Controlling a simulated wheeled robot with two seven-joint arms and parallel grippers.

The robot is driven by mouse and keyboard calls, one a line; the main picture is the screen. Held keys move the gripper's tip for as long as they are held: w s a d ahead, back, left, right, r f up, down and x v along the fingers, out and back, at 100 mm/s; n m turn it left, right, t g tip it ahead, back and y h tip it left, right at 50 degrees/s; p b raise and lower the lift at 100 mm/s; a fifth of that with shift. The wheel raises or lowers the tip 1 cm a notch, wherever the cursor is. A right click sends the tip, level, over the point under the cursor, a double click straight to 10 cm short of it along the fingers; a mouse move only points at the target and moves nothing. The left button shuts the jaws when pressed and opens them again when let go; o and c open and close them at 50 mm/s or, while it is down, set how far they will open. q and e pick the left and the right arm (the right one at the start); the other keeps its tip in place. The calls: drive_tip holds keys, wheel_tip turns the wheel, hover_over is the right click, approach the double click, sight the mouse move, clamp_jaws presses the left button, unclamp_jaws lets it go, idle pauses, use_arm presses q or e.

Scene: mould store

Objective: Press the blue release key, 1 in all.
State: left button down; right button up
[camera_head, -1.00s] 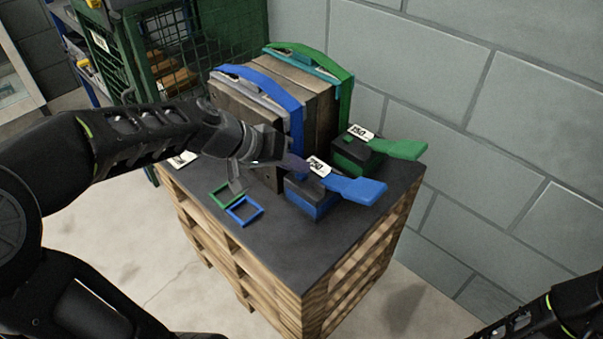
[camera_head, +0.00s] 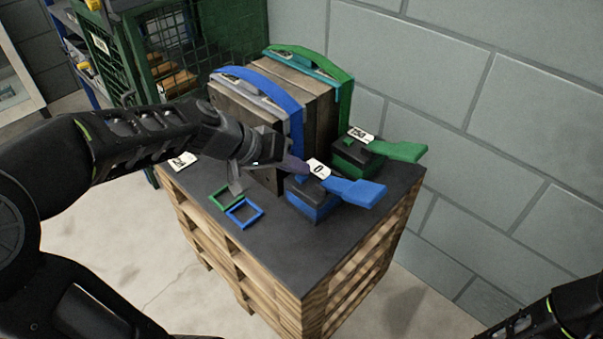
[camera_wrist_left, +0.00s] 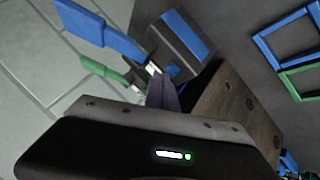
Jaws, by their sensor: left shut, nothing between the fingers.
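The blue unit (camera_head: 313,205) is a dark block with blue sides, a blue paddle handle (camera_head: 358,192) and a white tag (camera_head: 318,169) reading 0. It stands on the dark pallet top. My left gripper (camera_head: 297,165) is shut and empty, its fingertips at the tag end of the blue unit. The left wrist view shows the purple-grey fingers (camera_wrist_left: 163,91) reaching to the blue unit (camera_wrist_left: 182,45), close to its tag. My right gripper is outside the view.
A green unit (camera_head: 357,160) with a green handle stands just behind. Wooden blocks with a blue strap (camera_head: 262,84) and a green strap (camera_head: 322,62) rise beside my left gripper. Blue and green square frames (camera_head: 244,213) lie in front. A block wall (camera_head: 480,120) closes the right.

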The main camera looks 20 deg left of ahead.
sight(297, 178)
use_arm(q)
drive_tip(key=shift+r, duration=0.55)
drive_tip(key=shift+r+p, duration=0.1)
drive_tip(key=shift+p, duration=0.2)
drive_tip(key=shift+r+p, duration=1.75)
drive_tip(key=shift+r, duration=0.65)
